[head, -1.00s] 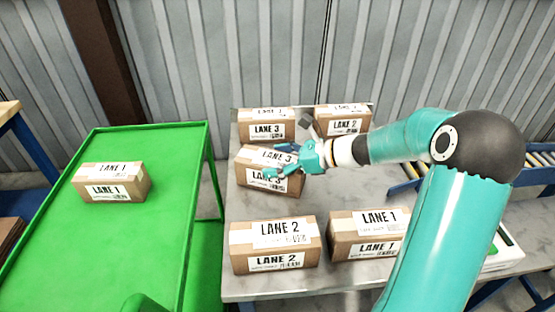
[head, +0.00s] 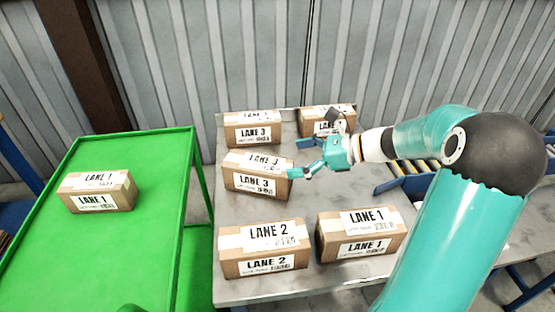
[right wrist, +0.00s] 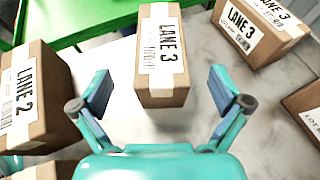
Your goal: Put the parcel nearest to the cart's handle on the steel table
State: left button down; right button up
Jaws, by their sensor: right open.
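The green cart (head: 150,245) stands at the left with one parcel, a brown LANE 1 carton (head: 97,190), on its top. The steel table (head: 335,285) carries several parcels. My right gripper (head: 304,159) is open and empty, just right of the middle LANE 3 parcel (head: 256,176). In the right wrist view this parcel (right wrist: 162,60) lies ahead of the open fingers (right wrist: 160,82), apart from them. My left gripper is not in view.
On the table are a LANE 2 parcel (head: 265,262) and a LANE 1 parcel (head: 362,250) in front, and another LANE 3 parcel (head: 253,132) and a partly hidden parcel (head: 318,115) behind. A roller conveyor (head: 410,175) is at the right. The cart's top is mostly clear.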

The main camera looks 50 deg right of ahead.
jog(key=shift+v, duration=1.55)
